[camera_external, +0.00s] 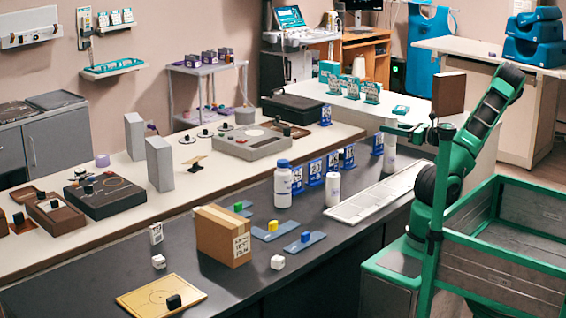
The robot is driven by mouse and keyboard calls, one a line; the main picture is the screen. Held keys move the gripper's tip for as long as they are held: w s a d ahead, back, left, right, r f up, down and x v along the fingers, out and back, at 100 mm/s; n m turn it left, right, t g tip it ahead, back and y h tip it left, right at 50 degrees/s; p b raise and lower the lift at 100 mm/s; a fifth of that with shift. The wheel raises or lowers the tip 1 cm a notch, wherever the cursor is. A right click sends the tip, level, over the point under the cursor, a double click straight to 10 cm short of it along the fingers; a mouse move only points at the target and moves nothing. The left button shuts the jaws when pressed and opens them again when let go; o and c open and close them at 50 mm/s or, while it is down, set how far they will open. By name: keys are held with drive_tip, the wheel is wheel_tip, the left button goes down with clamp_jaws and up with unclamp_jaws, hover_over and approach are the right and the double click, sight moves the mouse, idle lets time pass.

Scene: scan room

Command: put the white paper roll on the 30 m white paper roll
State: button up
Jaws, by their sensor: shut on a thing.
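My gripper (393,131) is at the end of the green and black arm at the right, above the back right part of the dark counter. It is shut on a plain white upright cylinder (389,154), which looks like the white paper roll and hangs just below the gripper. I cannot tell whether its bottom touches the counter. Another white upright cylinder (333,189) stands on the counter to the left and nearer, with a gap between them. It may be the 30 m white paper roll, but its label is too small to read.
A white bottle with a blue cap (283,184) stands left of the standing cylinder. Several blue-and-white cards (315,172) stand behind. A white keyboard-like tray (372,196) lies to the right. A cardboard box (223,236) and blue plates with small blocks (305,242) are nearer.

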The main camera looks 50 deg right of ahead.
drive_tip(key=shift+f, duration=0.25)
drive_tip(key=o, duration=1.1)
drive_tip(key=shift+f, duration=0.1)
